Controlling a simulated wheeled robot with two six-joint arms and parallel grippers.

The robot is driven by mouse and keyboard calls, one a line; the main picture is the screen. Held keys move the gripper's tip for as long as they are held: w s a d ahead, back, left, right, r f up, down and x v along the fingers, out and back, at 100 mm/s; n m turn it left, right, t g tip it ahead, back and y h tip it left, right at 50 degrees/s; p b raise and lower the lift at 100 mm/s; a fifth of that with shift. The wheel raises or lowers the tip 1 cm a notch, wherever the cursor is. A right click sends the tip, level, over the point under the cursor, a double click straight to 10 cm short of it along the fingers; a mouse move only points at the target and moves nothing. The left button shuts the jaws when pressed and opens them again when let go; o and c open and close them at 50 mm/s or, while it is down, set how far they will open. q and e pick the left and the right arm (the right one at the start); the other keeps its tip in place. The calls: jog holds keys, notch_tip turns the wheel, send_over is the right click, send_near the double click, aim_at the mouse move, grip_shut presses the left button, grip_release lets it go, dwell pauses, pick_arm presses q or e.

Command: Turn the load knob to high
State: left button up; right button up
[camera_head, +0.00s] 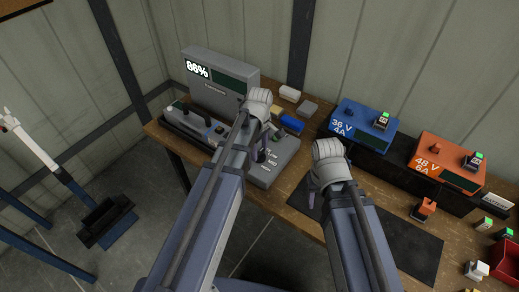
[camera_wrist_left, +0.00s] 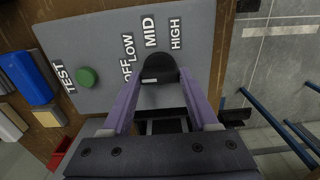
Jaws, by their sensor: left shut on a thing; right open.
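The load knob (camera_wrist_left: 160,68) is a black grip with a small white mark, on the grey panel (camera_wrist_left: 110,30) with the labels OFF, LOW, MID and HIGH. Its top end lies just below MID and HIGH; I cannot tell its exact setting. My left gripper (camera_wrist_left: 161,80) is shut on the knob, one purple finger on each side. In the head view the left wrist (camera_head: 258,102) is over the tester and hides much of the knob. My right gripper (camera_head: 312,188) is open, low at the bench's front edge, partly hidden by its own wrist.
A green TEST button (camera_wrist_left: 87,77) and a blue block (camera_wrist_left: 28,76) lie left of the knob in the wrist view. The tester display (camera_head: 198,71) reads 86%. Blue (camera_head: 362,124) and orange (camera_head: 448,160) chargers stand to the right, behind a dark mat (camera_head: 400,245).

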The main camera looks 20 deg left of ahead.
pick_arm(q)
jog(key=m, duration=0.5)
jog(key=shift+m, duration=0.3)
jog(key=m, duration=1.2)
jog(key=shift+m, duration=0.4)
jog(key=m, duration=0.5)
jog(key=shift+m, duration=0.3)
jog(key=o, duration=1.4)
